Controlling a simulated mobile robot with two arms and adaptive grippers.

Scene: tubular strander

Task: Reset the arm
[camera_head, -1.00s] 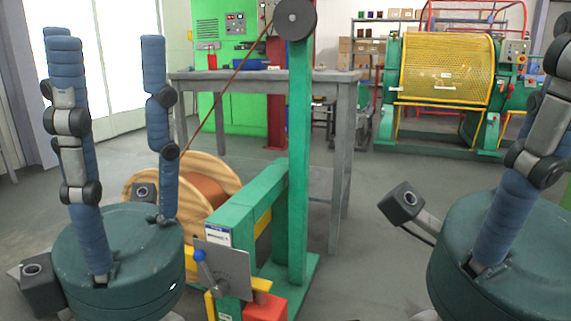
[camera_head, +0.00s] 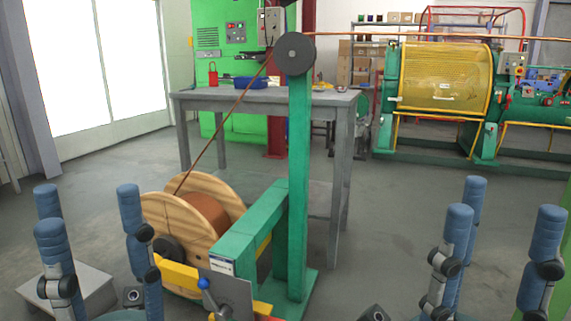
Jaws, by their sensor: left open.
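My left gripper (camera_head: 90,207) stands at the lower left, its blue padded fingers pointing up and spread apart with nothing between them. It is open. One of its fingers stands just left of the wooden cable spool in the picture. My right gripper (camera_head: 497,207) stands at the lower right, also with blue fingers pointing up, spread and empty. Its palm is cut off by the bottom edge. Only a little of the left palm shows. Both arms are out of view below.
The wooden spool (camera_head: 222,186) and a green stand (camera_head: 300,180) with a dark pulley (camera_head: 294,54) stand between my grippers. A copper-coloured line runs over the pulley to the right. A grey table (camera_head: 265,97) and the yellow-guarded machine (camera_head: 445,78) are behind. Open floor lies at centre right.

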